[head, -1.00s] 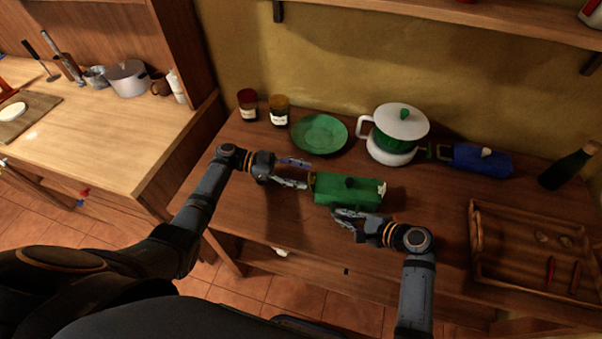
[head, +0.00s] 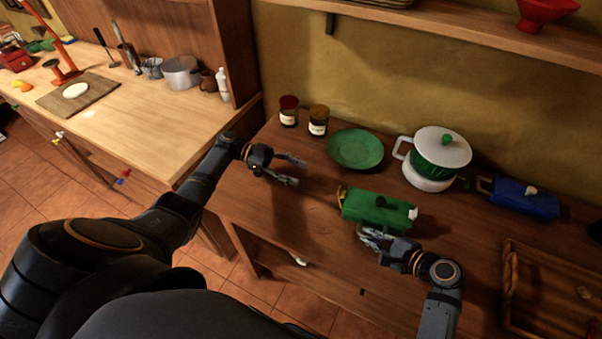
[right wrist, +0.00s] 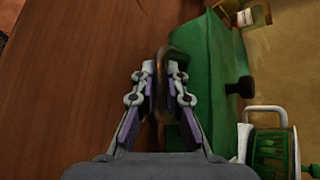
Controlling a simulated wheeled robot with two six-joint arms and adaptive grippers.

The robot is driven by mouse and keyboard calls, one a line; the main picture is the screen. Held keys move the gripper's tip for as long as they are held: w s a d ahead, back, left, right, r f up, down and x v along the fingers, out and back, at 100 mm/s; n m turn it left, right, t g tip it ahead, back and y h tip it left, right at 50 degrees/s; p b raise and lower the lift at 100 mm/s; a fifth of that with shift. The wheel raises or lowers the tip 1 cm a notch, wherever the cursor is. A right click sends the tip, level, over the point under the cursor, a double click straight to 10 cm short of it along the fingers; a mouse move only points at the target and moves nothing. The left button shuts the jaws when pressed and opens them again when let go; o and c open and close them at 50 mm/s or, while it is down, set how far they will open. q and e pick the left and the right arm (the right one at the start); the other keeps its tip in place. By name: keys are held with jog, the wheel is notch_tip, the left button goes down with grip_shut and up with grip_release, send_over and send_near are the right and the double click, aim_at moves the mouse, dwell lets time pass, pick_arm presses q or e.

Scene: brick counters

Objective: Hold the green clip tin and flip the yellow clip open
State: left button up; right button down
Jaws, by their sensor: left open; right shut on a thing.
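My right gripper (head: 366,237) is shut at the tin's near side. In the right wrist view, its fingers (right wrist: 160,85) close on a brown loop handle (right wrist: 174,62) beside the green wall. My left gripper (head: 301,172) is open and empty, left of the tin and apart from it.
A green plate (head: 355,149), two jars (head: 318,121), a white-and-green pot (head: 440,150) and a blue tin (head: 524,198) stand behind the green tin. A wooden tray (head: 550,295) lies at right. Bare counter (head: 300,212) shows left of the tin.

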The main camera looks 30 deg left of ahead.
aim_at(339, 192)
pick_arm(q)
jog(key=d+f+y, duration=0.1)
jog(key=d, duration=0.3)
jog(key=d+y, duration=0.1)
jog(key=d, duration=0.3)
jog(key=w+d+f, duration=0.1)
jog(key=d, duration=0.3)
jog(key=shift+w+d+f+y, duration=0.1)
jog(key=shift+d+f+y, duration=0.25)
jog(key=shift+d+y, duration=0.05)
grip_shut()
